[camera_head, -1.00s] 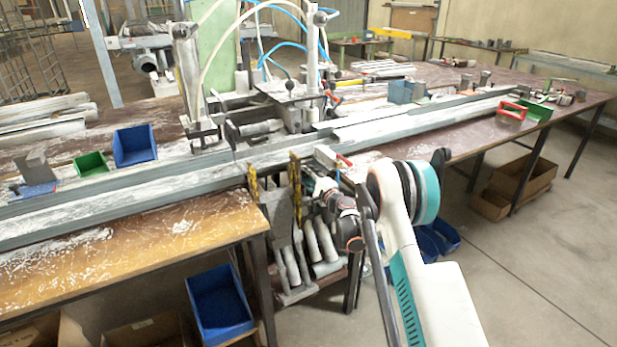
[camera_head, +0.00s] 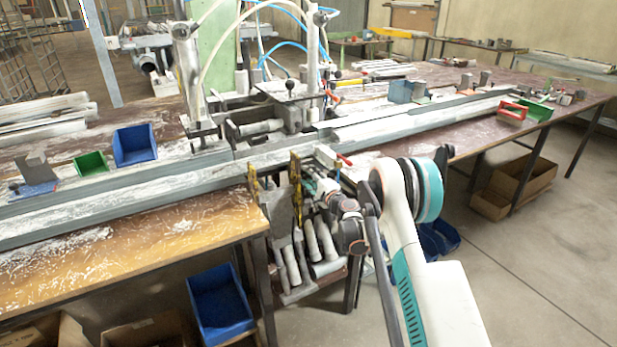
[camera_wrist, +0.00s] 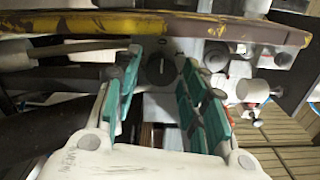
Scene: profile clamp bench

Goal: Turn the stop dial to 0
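The stop dial looks to be the round dark knob (camera_wrist: 161,70) with a slot-like mark across its face, set in a pale plate in the wrist view. My gripper (camera_wrist: 160,82) is open, with one teal-padded finger on each side of the knob in the picture. A gap shows between the pads and the knob, and whether the fingertips reach its depth is unclear. In the head view my gripper (camera_head: 312,180) is small, at the front edge of the bench by the clamp. The dial cannot be made out there.
A yellow-and-brown edge (camera_wrist: 165,25) runs across just above the knob. Pale round fittings (camera_wrist: 254,91) stick out at its right. In the head view a clamp with a red handle (camera_head: 346,160) stands close by.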

